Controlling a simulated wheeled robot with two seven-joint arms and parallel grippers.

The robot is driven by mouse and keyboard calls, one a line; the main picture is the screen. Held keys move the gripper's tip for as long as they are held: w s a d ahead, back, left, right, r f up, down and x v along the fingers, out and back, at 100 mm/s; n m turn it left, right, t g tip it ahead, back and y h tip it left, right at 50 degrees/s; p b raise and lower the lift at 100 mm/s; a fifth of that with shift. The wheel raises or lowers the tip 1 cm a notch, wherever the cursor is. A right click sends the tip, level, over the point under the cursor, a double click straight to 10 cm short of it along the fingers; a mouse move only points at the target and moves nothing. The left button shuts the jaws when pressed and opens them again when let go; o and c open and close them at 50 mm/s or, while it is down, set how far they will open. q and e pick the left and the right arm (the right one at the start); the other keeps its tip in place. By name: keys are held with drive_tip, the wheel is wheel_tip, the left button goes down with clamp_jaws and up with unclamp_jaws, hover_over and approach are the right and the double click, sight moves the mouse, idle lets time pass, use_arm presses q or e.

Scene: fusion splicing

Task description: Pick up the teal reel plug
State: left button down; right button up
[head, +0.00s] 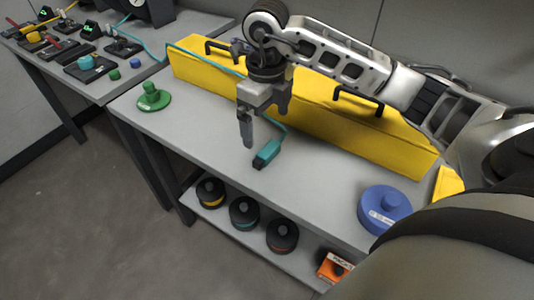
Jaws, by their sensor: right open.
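The teal reel plug (268,152), a small teal block with a dark end, lies on the grey table in the middle of the head view. A teal cable runs from it up behind my gripper. My right gripper (247,140) is open and empty, pointing down just left of and above the plug. I cannot tell its exact height over the table. One finger partly hides the other. My left gripper is not in view.
A long yellow case (320,118) with black handles stands along the table's back. Dark reels (244,212) stand on the lower shelf. Another bench (130,85) holds small devices. The table's front middle is clear.

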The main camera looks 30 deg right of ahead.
sight(263, 149)
drive_tip(key=f, duration=0.7)
drive_tip(key=shift+a+f, duration=0.1)
drive_tip(key=shift+a, duration=0.3)
drive_tip(key=c, duration=1.1)
